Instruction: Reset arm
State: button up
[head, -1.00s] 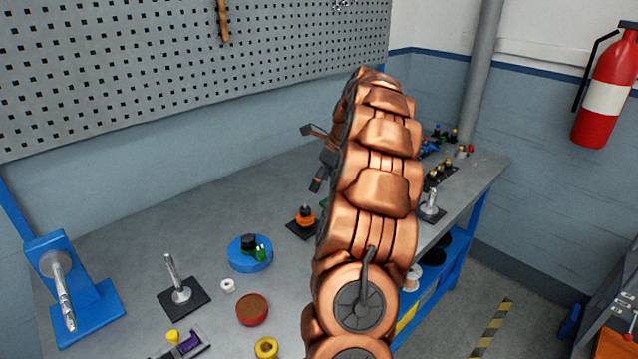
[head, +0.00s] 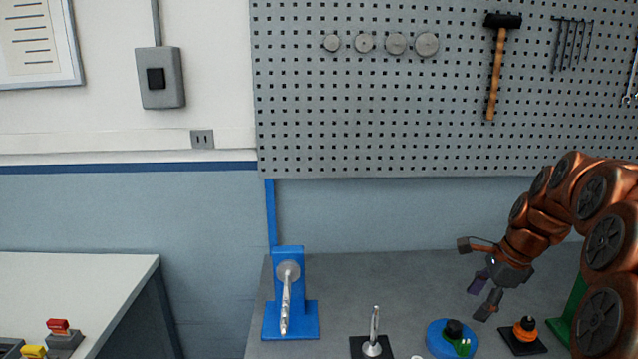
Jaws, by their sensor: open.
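My copper-coloured arm (head: 565,205) comes in from the right edge in the head view and bends down to the left over the grey workbench. My gripper (head: 474,277) is at its end, above the bench and in front of the wall. Its dark fingers are spread apart, one toward the upper left and one downward. A small purplish patch shows between them, and I cannot tell what it is. No bench item is clearly held.
The grey bench (head: 345,290) carries a blue stand with a metal rod (head: 300,315), a metal post (head: 374,335), a blue disc (head: 440,345) and an orange piece on a black base (head: 525,332). A pegboard (head: 380,110) hangs behind. A white table (head: 75,285) stands left.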

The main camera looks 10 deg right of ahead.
jog(key=s+a+n+g, duration=0.1)
jog(key=s+a+n, duration=0.45)
jog(key=a, duration=0.55)
jog(key=s+a+f+n+g, duration=0.1)
jog(key=s+a+f+n, duration=0.1)
jog(key=s+a+n, duration=0.2)
jog(key=s+a+f+n+g+h, duration=0.1)
jog(key=s+a+f+n, duration=0.1)
jog(key=s+a+n, duration=0.2)
jog(key=s+a+f+n+g+h, duration=0.1)
jog(key=s+a+n, duration=0.3)
jog(key=s+n, duration=0.4)
jog(key=s, duration=0.7)
jog(key=shift+s+f+n, duration=0.2)
jog(key=shift+f+n, duration=0.15)
jog(key=shift+f, duration=0.05)
